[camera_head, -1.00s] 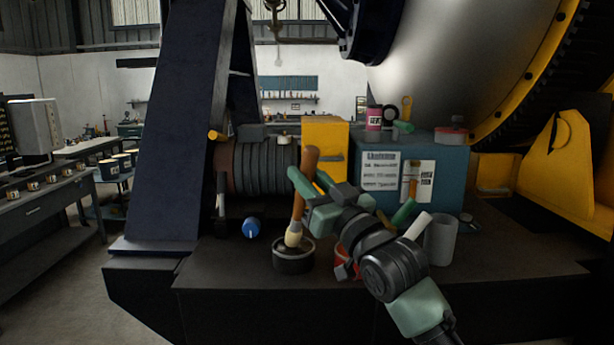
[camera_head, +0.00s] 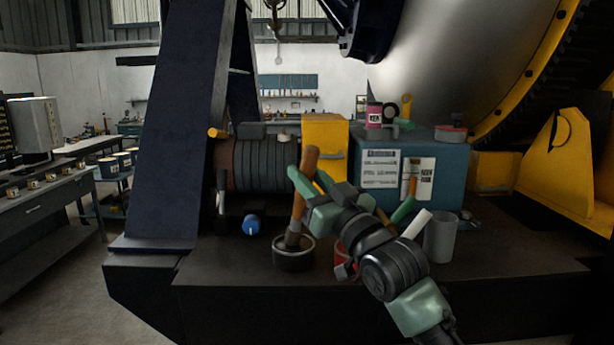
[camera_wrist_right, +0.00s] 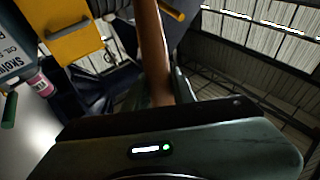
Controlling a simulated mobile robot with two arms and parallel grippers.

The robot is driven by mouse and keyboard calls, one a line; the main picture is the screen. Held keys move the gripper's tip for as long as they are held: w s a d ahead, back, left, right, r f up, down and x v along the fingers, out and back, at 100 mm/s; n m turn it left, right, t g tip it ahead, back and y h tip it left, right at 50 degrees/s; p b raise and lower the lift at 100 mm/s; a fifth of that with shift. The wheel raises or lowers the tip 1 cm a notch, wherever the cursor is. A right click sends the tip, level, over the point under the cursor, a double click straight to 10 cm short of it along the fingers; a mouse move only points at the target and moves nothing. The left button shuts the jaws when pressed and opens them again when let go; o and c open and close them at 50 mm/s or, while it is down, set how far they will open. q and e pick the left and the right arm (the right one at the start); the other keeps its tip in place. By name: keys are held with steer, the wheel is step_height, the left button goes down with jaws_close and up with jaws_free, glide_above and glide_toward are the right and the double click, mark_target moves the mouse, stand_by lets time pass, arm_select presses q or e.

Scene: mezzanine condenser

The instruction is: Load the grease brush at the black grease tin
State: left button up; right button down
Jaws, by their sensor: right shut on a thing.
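My right gripper (camera_head: 307,195) is shut on the grease brush (camera_head: 310,160), around its brown wooden handle. The brush is near upright, tilted slightly, with its head down inside the black grease tin (camera_head: 293,262). The bristles look dark and are partly hidden by the tin's rim. The tin is low, round and open, standing near the front of the dark bench. In the right wrist view the brown handle (camera_wrist_right: 153,50) rises from between my fingers. My left gripper is not in view.
A red container (camera_head: 344,262) stands just right of the tin, partly behind my arm. A grey cup (camera_head: 440,237) and a teal box (camera_head: 445,180) are farther right. A blue round object (camera_head: 251,225) lies left. The bench front is clear.

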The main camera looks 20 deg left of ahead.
steer(key=shift+r+p, duration=2.75)
steer(key=shift+r, duration=0.75)
steer(key=shift+f, duration=0.1)
